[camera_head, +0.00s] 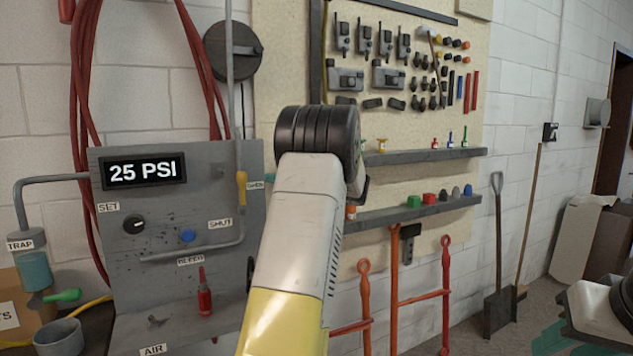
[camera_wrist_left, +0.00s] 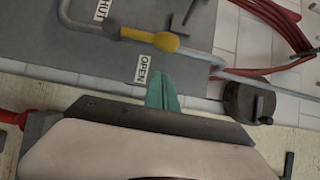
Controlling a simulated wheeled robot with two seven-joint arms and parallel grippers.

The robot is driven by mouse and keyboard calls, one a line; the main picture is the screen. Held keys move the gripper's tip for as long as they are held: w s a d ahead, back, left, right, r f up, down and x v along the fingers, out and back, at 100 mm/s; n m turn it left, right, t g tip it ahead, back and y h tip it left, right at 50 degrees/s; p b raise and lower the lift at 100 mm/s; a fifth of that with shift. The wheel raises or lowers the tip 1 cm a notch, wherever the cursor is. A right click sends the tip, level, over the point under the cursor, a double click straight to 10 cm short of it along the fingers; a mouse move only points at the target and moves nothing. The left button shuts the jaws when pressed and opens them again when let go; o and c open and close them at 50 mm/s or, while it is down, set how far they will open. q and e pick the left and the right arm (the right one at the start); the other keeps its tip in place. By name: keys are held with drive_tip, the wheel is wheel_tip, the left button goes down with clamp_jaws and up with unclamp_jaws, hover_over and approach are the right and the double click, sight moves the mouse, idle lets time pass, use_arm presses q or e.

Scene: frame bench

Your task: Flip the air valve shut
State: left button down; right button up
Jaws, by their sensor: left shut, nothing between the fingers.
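The air valve's yellow handle (camera_head: 241,188) lies in line with the grey vertical pipe on the panel. The OPEN label (camera_head: 255,185) is at its right and the SHUT label (camera_head: 220,224) at its lower left. In the left wrist view the yellow handle (camera_wrist_left: 150,38) lies along the pipe, beyond the OPEN label (camera_wrist_left: 142,68). My left gripper's teal fingers (camera_wrist_left: 162,92) are together and empty, pointing toward the panel near the OPEN label, apart from the handle. In the head view my left wrist hides most of that gripper.
The panel carries a 25 PSI display (camera_head: 144,171), a black SET knob (camera_head: 134,224), a blue button (camera_head: 187,235) and a red bottle-shaped part (camera_head: 204,293). Red hoses (camera_head: 84,70) hang behind. A pegboard with shelves (camera_head: 430,155) stands right of the panel.

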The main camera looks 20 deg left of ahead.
sight(242, 177)
use_arm(q)
drive_tip(key=shift+s+a, duration=0.65)
drive_tip(key=shift+a, duration=0.25)
drive_tip(key=shift+s+a, duration=0.6)
drive_tip(key=shift+a, duration=0.25)
drive_tip(key=shift+s+a+r, duration=0.1)
drive_tip(key=s+a+n+h, duration=0.1)
drive_tip(key=s+a+r+n+h, duration=0.1)
drive_tip(key=n, duration=0.1)
drive_tip(key=shift+s+a, duration=0.1)
drive_tip(key=shift+s, duration=0.3)
drive_tip(key=s+a+f+n+t+h, duration=0.5)
drive_tip(key=s+a+f+n+h, duration=0.1)
drive_tip(key=s+n+h, duration=0.1)
drive_tip(key=shift+s+f+n+t, duration=0.3)
drive_tip(key=shift+s+n, duration=0.1)
drive_tip(key=shift+n, duration=0.4)
drive_tip(key=shift+f, duration=0.2)
